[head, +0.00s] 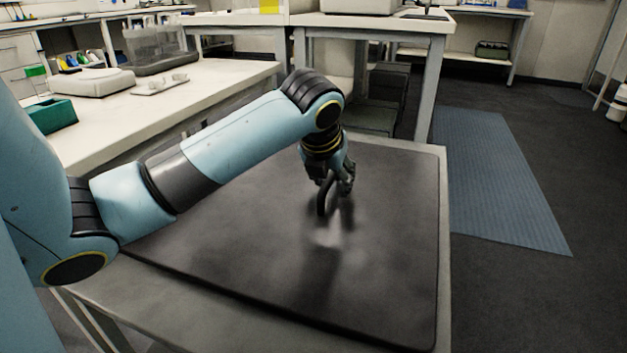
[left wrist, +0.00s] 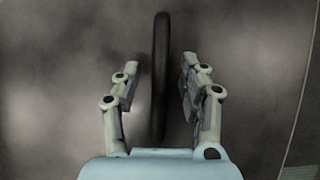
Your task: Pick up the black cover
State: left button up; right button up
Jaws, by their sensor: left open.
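A thin, rounded black piece stands upright between the fingers of my left gripper (left wrist: 160,74). I take it as the black cover (left wrist: 161,30), seen edge-on in the left wrist view; its full shape is hard to tell. In the head view the black cover (head: 324,199) shows as a small dark curved edge beside the fingers. My left gripper (head: 335,190) points down over the dark mat on the table. Its fingers are open, one on each side of the black piece, with visible gaps. My right gripper is in neither view.
The dark mat (head: 395,270) covers most of the near table and is otherwise clear. A white bench (head: 200,95) behind it holds a clear box (head: 158,55), a green box (head: 52,115) and a small white tray (head: 160,85). A blue floor mat (head: 500,185) lies at right.

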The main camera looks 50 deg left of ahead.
pick_arm(q)
jog(key=shift+f, duration=0.15)
grip_shut()
dwell(0.4)
dwell(0.5)
